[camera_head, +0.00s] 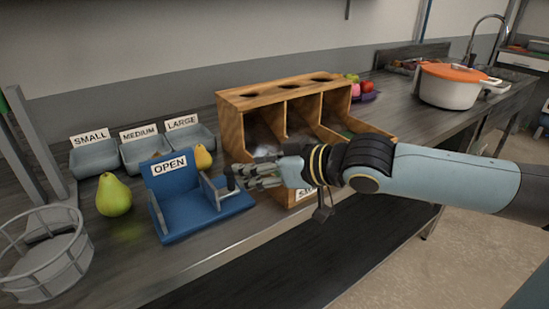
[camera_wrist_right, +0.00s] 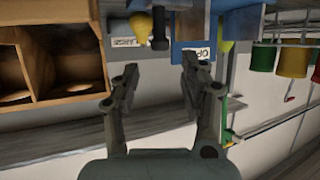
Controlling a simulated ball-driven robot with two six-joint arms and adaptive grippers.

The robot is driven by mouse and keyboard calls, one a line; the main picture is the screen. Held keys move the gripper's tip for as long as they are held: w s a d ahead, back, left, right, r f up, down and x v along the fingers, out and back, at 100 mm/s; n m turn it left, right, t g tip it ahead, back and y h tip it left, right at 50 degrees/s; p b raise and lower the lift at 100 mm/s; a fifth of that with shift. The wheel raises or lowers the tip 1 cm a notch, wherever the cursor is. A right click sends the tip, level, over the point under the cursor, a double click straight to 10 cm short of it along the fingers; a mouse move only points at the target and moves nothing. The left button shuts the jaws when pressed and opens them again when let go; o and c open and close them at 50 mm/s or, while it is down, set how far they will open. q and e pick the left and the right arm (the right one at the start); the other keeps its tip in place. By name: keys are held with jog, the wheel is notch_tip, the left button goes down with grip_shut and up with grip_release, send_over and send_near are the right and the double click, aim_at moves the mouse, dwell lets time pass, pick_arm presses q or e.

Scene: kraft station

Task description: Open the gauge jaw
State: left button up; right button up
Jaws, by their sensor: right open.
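The blue gauge (camera_head: 178,195) stands on the counter, with an OPEN label on its upright back plate. Its sliding jaw (camera_head: 212,191) carries a dark upright handle (camera_head: 230,178) on the right side. A gap shows between the jaw and the back plate. My right gripper (camera_head: 255,176) is open and empty, just right of the handle. In the right wrist view, the handle (camera_wrist_right: 160,30) lies ahead of and between the two spread fingertips (camera_wrist_right: 160,68), apart from both. Part of the blue gauge (camera_wrist_right: 190,24) shows beyond it. My left gripper is not in view.
A green pear (camera_head: 113,195) sits left of the gauge and a yellow one (camera_head: 202,157) behind it. Trays labelled SMALL (camera_head: 93,158), MEDIUM and LARGE line the back. A wooden bin (camera_head: 230,130) stands close behind my right gripper.

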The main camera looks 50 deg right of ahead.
jog(key=shift+v, duration=2.75)
